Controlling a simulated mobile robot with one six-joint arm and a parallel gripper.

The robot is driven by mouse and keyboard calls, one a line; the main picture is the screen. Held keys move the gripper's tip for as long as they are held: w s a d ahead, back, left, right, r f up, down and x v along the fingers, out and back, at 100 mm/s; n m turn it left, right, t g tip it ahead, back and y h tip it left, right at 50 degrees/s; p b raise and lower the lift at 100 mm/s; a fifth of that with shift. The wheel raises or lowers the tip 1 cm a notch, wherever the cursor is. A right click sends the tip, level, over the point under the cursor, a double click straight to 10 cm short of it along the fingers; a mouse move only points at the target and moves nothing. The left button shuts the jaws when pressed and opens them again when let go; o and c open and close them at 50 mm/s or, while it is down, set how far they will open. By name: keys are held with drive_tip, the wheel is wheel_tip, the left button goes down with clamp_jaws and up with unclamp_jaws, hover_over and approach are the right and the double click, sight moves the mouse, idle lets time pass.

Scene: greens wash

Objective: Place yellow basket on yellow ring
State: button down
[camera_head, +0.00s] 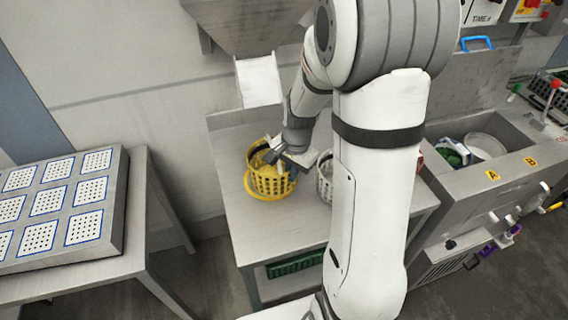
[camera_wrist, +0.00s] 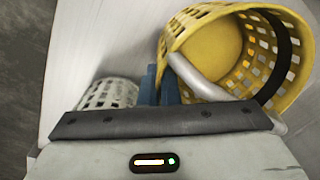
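The yellow basket (camera_head: 268,182) stands upright on the grey table, with lattice walls and an open top. Its inside fills the upper right of the wrist view (camera_wrist: 205,52). A strip of the yellow ring (camera_head: 248,186) shows at the foot of the basket's left side; the basket hides the rest. The basket seems to stand on or within the ring, but contact is hidden. My gripper (camera_head: 292,171) is at the basket's right rim. In the wrist view its blue fingers (camera_wrist: 160,86) are nearly together, apparently with the basket's edge between them.
A white basket (camera_head: 325,178) stands close to the right of the yellow one, partly behind my arm. The grey table (camera_head: 250,240) is clear in front. A chute (camera_head: 259,81) hangs behind. A sink unit (camera_head: 490,175) is at right, a perforated panel table (camera_head: 60,255) at left.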

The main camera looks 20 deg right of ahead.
drive_tip(key=w, duration=0.4)
drive_tip(key=shift+f+p, duration=0.5)
drive_tip(key=shift+f, duration=1.25)
drive_tip(key=shift+f, duration=0.15)
drive_tip(key=c, duration=1.7)
unclamp_jaws()
